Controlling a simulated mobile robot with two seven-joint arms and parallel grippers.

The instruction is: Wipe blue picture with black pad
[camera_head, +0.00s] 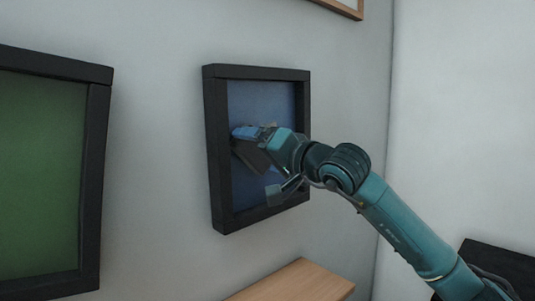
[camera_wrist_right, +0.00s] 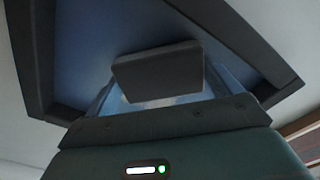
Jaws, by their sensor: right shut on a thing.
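The blue picture (camera_head: 262,101) hangs on the wall in a thick black frame, in the middle of the head view. It also fills the back of the right wrist view (camera_wrist_right: 90,45). My right gripper (camera_head: 247,140) reaches in from the right, in front of the picture's left half. It is shut on the black pad (camera_wrist_right: 158,71), which shows between the fingers in the wrist view. In the head view the pad (camera_head: 251,158) is partly hidden by the gripper. The pad is at or close to the picture's surface; I cannot tell whether it touches. My left gripper is not in view.
A green picture (camera_head: 38,170) in a black frame hangs at the left. A wooden surface (camera_head: 295,283) juts out below the blue picture. Part of a wood-framed picture (camera_head: 345,8) shows at the top. A dark object (camera_head: 500,265) is at the lower right.

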